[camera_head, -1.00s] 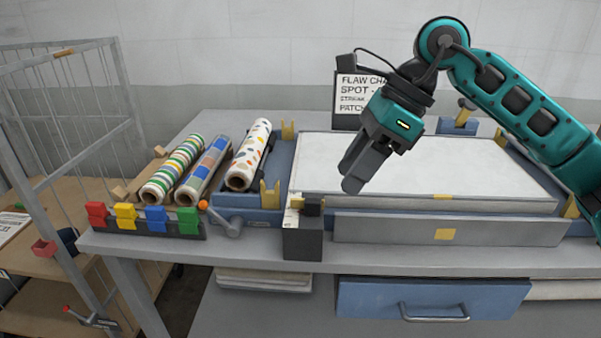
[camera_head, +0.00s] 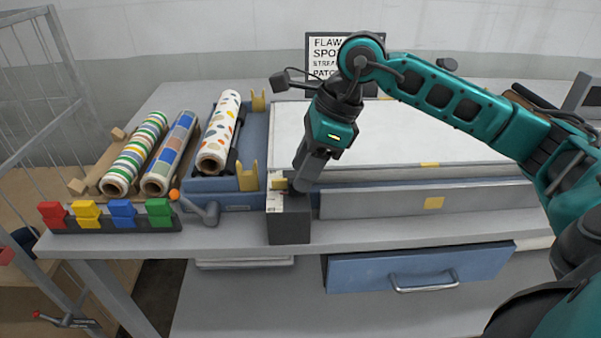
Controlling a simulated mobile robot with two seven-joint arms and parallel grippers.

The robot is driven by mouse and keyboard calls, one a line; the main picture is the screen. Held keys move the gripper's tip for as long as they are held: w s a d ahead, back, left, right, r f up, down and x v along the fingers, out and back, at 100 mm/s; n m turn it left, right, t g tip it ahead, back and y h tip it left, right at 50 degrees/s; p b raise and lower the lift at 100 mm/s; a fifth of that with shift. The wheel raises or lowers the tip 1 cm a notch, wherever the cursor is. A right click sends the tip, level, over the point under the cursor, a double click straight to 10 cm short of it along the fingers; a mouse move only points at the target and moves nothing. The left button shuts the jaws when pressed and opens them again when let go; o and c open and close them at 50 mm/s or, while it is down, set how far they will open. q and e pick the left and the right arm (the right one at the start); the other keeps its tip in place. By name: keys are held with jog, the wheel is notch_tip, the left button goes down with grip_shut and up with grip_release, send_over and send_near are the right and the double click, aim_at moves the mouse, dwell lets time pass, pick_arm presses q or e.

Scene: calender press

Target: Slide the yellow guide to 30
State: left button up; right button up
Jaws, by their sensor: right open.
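A dark block (camera_head: 289,225) stands at the front edge of the press, with a pale strip (camera_head: 274,201) on its top left. A small yellow piece (camera_head: 279,184) sits at the back of that strip; it looks like the yellow guide, but I cannot read any numbers. My right gripper (camera_head: 302,184) points down just right of the yellow piece, its fingertips at the top of the block. It is open; its fingers overlap in this view, and whether they touch anything is unclear. They hide part of the block's top. My left gripper is not in view.
Red, yellow (camera_head: 86,213), blue and green blocks sit on a dark rack at the left. Patterned rolls (camera_head: 167,160) lie behind it. A yellow forked bracket (camera_head: 247,176) and a grey crank (camera_head: 207,211) are left of the dark block. A grey panel (camera_head: 385,205) runs to its right.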

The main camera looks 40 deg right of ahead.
jog(key=shift+x, duration=1.05)
grip_shut()
